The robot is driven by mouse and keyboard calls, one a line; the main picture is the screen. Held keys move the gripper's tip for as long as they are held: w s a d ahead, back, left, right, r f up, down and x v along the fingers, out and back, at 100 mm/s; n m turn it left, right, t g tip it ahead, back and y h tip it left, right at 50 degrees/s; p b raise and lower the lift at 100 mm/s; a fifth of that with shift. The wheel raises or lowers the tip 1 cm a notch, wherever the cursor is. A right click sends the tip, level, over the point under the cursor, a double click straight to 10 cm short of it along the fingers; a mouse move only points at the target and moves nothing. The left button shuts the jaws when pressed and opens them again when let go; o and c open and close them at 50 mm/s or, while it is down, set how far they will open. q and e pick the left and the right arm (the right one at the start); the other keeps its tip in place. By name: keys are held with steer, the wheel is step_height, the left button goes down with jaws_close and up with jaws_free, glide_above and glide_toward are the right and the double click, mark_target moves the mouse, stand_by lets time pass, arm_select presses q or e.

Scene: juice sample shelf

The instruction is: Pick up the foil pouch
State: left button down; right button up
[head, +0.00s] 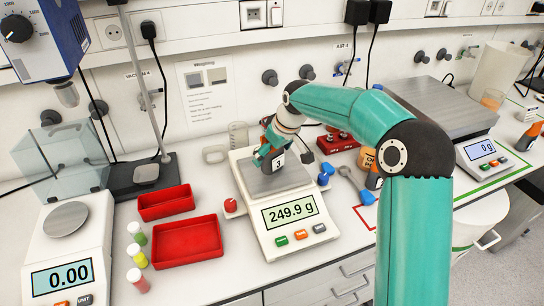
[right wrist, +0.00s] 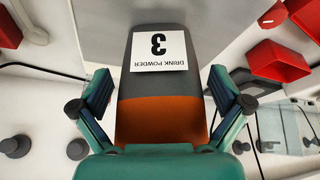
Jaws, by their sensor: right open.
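The foil pouch (right wrist: 155,105) is dark grey with an orange band and a white label reading "DRINK POWDER 3", which appears upside down in the right wrist view. In the head view the pouch (head: 278,160) is on the weighing balance (head: 245,185), mostly hidden by my right gripper; only its label with the 3 shows clearly. My right gripper (head: 268,155) is open at the pouch. In the right wrist view its teal fingers (right wrist: 160,92) stand on both sides of the pouch, with a gap visible on the right. My left gripper is not in view.
The balance display (head: 291,211) reads 249.9 g. Two red trays (head: 187,241) and several capped vials (head: 136,254) lie left of it. A second balance (head: 64,278) and a clear box (head: 62,155) stand farther left. A blue scoop (head: 358,188) lies right of the balance.

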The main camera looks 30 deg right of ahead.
steer(key=c, duration=1.5)
steer(key=shift+r, duration=0.1)
